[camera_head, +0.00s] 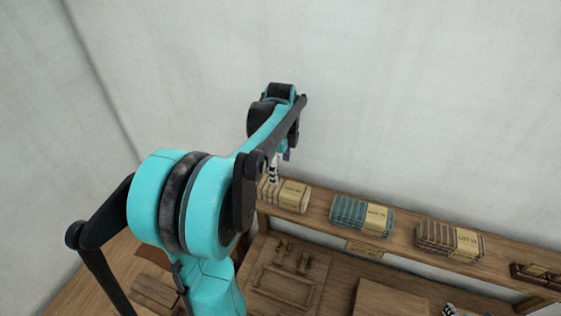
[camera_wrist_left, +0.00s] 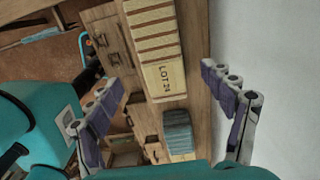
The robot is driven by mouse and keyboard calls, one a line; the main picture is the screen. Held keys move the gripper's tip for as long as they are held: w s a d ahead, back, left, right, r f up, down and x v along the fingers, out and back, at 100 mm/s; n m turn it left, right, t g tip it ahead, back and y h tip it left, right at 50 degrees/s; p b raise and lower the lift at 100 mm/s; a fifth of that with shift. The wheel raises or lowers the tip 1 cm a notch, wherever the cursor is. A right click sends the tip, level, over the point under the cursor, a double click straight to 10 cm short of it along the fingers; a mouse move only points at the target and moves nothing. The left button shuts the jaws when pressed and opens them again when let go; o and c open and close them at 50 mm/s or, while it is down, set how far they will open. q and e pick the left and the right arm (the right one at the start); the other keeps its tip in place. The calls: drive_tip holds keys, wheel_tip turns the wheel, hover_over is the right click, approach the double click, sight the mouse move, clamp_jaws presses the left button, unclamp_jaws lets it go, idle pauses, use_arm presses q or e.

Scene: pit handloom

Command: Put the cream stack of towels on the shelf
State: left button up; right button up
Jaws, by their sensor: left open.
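The cream stack of towels (camera_head: 285,196), striped with brown and wrapped in a tan label, lies on the left end of the wooden shelf (camera_head: 400,248). It also shows in the left wrist view (camera_wrist_left: 153,35), near the middle top. My left gripper (camera_head: 274,170) is at the stack's left end in the head view, partly hidden by my arm. In the left wrist view my left gripper (camera_wrist_left: 170,85) is open, its fingers apart on either side of the label end, with clear gaps. A small striped tip at the bottom edge looks like my right gripper (camera_head: 448,311), mostly cut off.
A teal stack (camera_head: 360,216) and a brown striped stack (camera_head: 449,240) lie farther right on the shelf. A dark metal holder (camera_head: 537,274) is at the right end. A pale wall stands behind. Wooden trays (camera_head: 285,285) lie below the shelf.

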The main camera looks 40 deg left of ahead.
use_arm(q)
drive_tip(key=s+d+n+t, duration=0.3)
drive_tip(key=s+d+n, duration=0.2)
drive_tip(key=d, duration=0.5)
drive_tip(key=s+d+n+t, duration=0.4)
drive_tip(key=s+d+n, duration=0.1)
drive_tip(key=d+n, duration=0.4)
drive_tip(key=shift+s+d+r, duration=0.25)
drive_tip(key=shift+d, duration=0.7)
